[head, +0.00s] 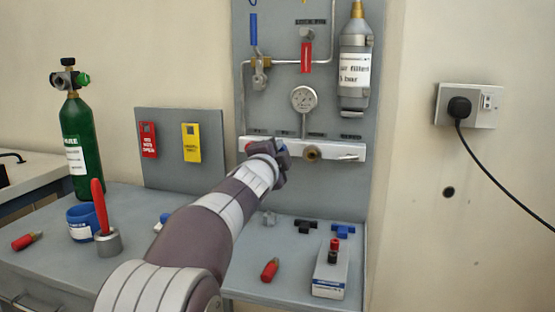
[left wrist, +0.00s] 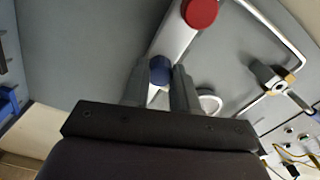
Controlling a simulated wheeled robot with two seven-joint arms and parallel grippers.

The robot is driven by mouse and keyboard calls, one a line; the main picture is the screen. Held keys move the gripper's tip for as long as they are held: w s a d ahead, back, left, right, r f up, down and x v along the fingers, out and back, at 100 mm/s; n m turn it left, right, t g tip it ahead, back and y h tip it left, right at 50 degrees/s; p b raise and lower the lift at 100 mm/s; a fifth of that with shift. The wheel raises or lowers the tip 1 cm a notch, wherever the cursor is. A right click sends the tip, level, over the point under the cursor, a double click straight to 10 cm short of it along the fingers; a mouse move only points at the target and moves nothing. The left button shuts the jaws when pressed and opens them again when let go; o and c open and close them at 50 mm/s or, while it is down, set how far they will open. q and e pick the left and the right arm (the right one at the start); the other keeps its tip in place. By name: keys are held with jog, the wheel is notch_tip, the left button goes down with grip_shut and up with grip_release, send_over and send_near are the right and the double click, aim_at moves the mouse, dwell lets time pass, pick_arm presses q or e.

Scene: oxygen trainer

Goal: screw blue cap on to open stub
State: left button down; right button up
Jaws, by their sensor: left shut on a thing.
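My left gripper (head: 279,152) is at the white manifold bar (head: 342,151) on the upright grey panel. In the left wrist view its two fingers (left wrist: 160,88) are shut on the blue cap (left wrist: 160,70), which lies over the bar. I cannot tell whether the cap touches a stub, as the gripper and cap hide that spot. A red cap (left wrist: 199,12) sits on the bar beside it and peeks out left of my gripper in the head view (head: 248,147). A brass stub (head: 312,154) faces out to the right of my gripper. My right gripper is not in view.
A pressure gauge (head: 304,99) and a grey cylinder (head: 355,65) are on the panel above the bar. The bench holds a green cylinder (head: 85,145), a blue cup (head: 84,222), a small box (head: 331,272) and loose fittings. A plug socket (head: 470,104) is on the right wall.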

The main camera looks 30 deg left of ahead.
pick_arm(q)
jog(key=m+b, duration=0.2)
jog(key=m, duration=0.6)
jog(key=c, duration=0.9)
grip_release()
jog(key=shift+o, duration=0.2)
